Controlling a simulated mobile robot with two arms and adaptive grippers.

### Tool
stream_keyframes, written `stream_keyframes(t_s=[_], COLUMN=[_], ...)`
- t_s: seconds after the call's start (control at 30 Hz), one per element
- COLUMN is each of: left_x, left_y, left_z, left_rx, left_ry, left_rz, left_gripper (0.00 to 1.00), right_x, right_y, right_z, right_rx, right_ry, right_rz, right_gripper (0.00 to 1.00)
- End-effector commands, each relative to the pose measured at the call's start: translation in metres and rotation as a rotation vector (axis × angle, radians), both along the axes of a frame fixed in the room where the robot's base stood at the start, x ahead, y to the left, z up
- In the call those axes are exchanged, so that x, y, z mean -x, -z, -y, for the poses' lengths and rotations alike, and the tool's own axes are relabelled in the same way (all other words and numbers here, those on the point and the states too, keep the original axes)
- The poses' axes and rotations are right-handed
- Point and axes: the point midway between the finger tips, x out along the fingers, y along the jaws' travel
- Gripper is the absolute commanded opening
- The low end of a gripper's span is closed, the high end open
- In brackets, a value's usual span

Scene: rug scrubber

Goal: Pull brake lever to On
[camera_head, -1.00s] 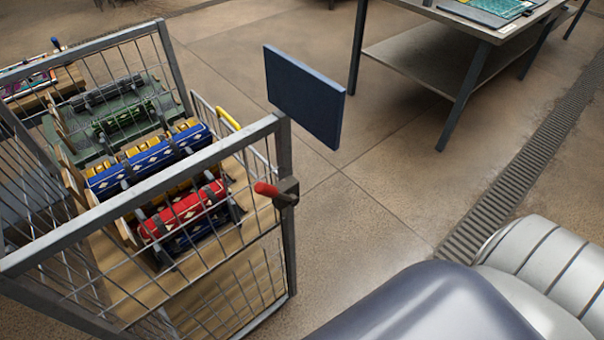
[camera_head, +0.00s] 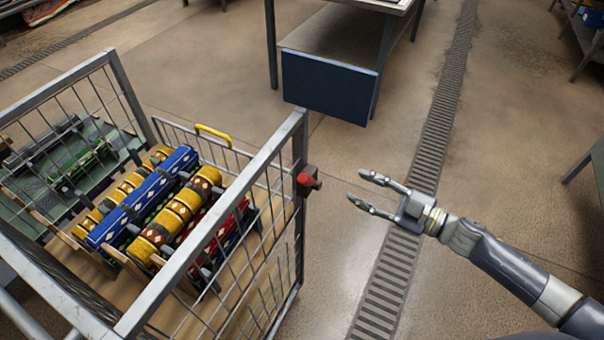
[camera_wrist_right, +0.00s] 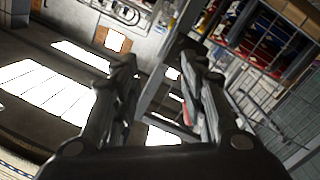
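The brake lever (camera_head: 309,178) has a red grip and a dark bracket. In the right wrist view the two dark fingers (camera_wrist_right: 160,85) stand apart. A small red patch by the right finger may be the lever, mostly hidden. My left gripper is not in view.
The cart holds several rolled rugs (camera_head: 170,210) in blue, yellow and red, and has a yellow handle (camera_head: 213,135). A drain grate (camera_head: 400,255) runs along the floor.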

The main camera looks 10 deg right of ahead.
Motion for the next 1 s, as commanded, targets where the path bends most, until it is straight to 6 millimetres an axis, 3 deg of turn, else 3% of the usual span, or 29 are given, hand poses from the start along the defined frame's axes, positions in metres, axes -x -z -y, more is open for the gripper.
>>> stream_keyframes(t_s=[0.03, 0.1, 0.27, 0.4, 0.7, 1.0], left_x=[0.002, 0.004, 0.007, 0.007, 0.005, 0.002], left_y=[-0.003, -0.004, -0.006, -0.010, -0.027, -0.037], left_z=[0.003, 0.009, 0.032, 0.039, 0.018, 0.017], left_rx=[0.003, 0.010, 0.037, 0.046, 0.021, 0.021], left_ry=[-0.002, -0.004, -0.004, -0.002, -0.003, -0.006], left_rz=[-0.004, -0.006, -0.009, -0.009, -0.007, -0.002], left_gripper=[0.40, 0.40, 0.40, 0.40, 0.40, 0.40], right_x=[0.012, 0.030, 0.055, 0.056, 0.034, 0.019], right_y=[-0.025, -0.048, -0.074, -0.080, -0.081, -0.078], right_z=[-0.013, -0.028, -0.047, -0.059, -0.109, -0.144], right_rx=[0.008, 0.008, 0.010, 0.008, 0.007, 0.009], right_ry=[-0.080, -0.172, -0.290, -0.311, -0.307, -0.307], right_rz=[0.032, 0.057, 0.083, 0.089, 0.090, 0.087], right_gripper=[0.39, 0.39, 0.39, 0.39, 0.39, 0.39])
